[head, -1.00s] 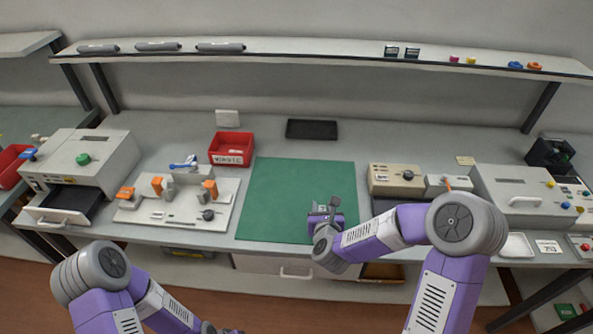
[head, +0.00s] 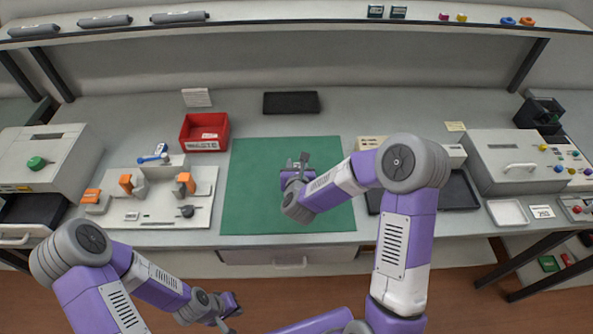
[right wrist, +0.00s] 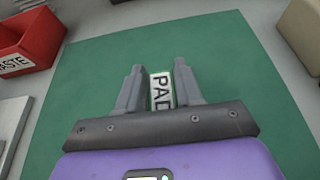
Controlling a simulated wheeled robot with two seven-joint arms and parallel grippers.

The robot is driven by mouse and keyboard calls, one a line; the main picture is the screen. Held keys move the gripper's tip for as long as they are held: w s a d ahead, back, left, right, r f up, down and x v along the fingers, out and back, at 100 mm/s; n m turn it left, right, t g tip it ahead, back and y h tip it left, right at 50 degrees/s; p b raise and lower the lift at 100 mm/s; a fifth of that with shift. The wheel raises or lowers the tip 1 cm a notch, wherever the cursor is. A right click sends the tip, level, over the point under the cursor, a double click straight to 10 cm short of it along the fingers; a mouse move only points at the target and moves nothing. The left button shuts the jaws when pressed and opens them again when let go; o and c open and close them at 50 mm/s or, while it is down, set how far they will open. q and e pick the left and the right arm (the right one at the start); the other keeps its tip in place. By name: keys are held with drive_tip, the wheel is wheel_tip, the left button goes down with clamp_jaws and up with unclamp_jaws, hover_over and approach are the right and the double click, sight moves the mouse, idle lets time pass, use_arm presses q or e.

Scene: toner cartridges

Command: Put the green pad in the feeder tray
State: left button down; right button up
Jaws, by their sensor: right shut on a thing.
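My right gripper (head: 299,163) is over the green work mat (head: 255,185). In the right wrist view its two fingers (right wrist: 160,92) are closed on a thin pad (right wrist: 161,91) with a white face lettered PAD and a green edge. In the head view the pad is too small to make out. A dark flat tray (head: 461,192) lies in front of the beige machine at right, partly hidden by my right arm; I cannot tell whether it is the feeder tray. My left gripper (head: 236,307) is low, in front of the bench; its jaws are unclear.
A fixture board (head: 150,212) is at left. A white tray (head: 508,213) and a grey machine (head: 500,160) are at right. Much of the mat is clear.

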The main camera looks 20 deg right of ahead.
drive_tip(key=shift+f, duration=1)
drive_tip(key=shift+f+b, duration=0.2)
drive_tip(key=shift+b, duration=0.2)
drive_tip(key=o, duration=1)
